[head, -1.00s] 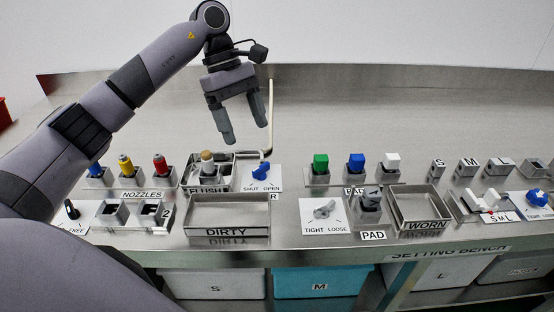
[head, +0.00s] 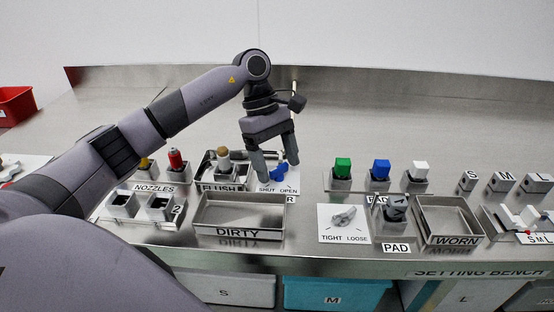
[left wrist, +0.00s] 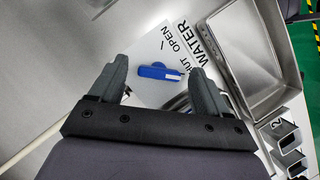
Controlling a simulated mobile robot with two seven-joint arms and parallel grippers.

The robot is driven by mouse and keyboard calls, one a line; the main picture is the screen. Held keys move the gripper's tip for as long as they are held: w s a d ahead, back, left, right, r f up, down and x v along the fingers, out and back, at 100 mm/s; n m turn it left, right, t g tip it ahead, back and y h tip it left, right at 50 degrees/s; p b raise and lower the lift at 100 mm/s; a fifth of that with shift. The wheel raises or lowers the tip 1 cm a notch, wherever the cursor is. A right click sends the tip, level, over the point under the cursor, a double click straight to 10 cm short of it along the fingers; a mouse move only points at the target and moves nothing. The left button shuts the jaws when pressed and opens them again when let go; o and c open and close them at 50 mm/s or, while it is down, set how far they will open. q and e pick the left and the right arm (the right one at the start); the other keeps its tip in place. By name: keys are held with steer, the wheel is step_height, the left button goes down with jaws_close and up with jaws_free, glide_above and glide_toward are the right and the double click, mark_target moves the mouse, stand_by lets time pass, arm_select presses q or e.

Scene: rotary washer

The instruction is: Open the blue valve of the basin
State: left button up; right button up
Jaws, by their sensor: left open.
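The blue valve (head: 279,174) sits on a white plate marked SHUT and OPEN (head: 288,189), beside the flush basin (head: 212,180). In the left wrist view the blue valve handle (left wrist: 160,71) lies between my open fingers, a little beyond their tips, on the white plate lettered OPEN and WATER. My left gripper (head: 275,172) is open, points down and is over the valve, with one finger on each side of it. It also shows in the left wrist view (left wrist: 155,82). I cannot tell whether a finger touches the handle. My right gripper is out of view.
The DIRTY tray (head: 240,232) stands in front of the valve. A tight/loose knob plate (head: 343,224) is to its right. Red and yellow nozzles (head: 175,160) stand to the left; green, blue and white pads (head: 381,170) to the right. The bench behind is bare.

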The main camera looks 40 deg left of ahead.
arm_select(q)
steer(key=c, duration=1.1)
steer(key=shift+o, duration=0.2)
